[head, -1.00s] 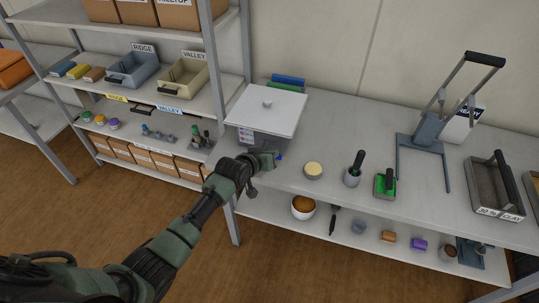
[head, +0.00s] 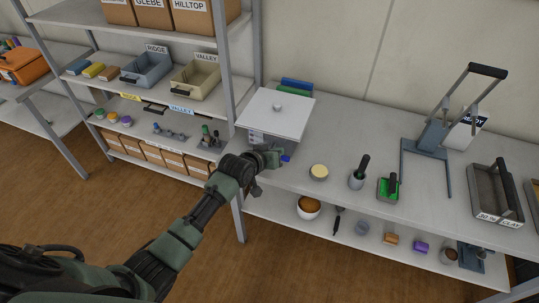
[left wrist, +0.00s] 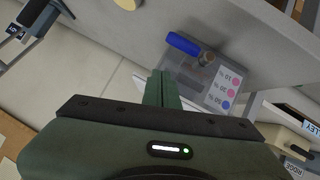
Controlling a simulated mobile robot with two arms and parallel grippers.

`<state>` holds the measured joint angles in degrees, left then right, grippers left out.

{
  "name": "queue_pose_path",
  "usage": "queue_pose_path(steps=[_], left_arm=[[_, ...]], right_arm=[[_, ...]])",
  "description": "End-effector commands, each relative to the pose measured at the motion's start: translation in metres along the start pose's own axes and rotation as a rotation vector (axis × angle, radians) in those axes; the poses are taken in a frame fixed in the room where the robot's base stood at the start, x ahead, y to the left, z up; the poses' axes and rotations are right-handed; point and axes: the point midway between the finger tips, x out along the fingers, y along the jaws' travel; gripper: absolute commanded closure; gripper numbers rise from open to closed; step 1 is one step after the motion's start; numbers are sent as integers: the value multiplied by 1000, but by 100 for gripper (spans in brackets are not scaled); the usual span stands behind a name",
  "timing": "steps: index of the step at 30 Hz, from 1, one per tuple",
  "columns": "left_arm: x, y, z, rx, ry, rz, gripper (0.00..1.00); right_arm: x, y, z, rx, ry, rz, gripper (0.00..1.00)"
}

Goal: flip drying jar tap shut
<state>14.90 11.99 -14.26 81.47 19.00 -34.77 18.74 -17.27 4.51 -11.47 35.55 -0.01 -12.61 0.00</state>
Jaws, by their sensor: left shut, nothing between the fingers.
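The drying jar (head: 276,114) is a clear box with a flat white lid and a round knob, standing at the left end of the bench. Its blue tap lever (head: 286,158) sticks out low on the front, beside my left gripper (head: 276,153). In the left wrist view the blue lever (left wrist: 183,43) extends from a brownish valve (left wrist: 207,59) on the jar's clear wall (left wrist: 200,82), near a label with coloured dots. My left gripper's fingers (left wrist: 163,88) are shut and empty, a little apart from the lever in the picture. My right gripper is not in view.
A shelf rack (head: 252,60) with trays is at the left. A press frame (head: 430,140) stands farther right.

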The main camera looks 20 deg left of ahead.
Motion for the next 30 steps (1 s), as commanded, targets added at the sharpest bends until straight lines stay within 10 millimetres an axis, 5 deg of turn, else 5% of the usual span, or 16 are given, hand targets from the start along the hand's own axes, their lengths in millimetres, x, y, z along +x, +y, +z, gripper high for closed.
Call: queue_pose_path(steps=[12,30], left_arm=[[-63,11,2,1,2,-1,100],[-73,13,2,2,2,-2,100]], right_arm=[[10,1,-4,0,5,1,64],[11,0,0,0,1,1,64]])
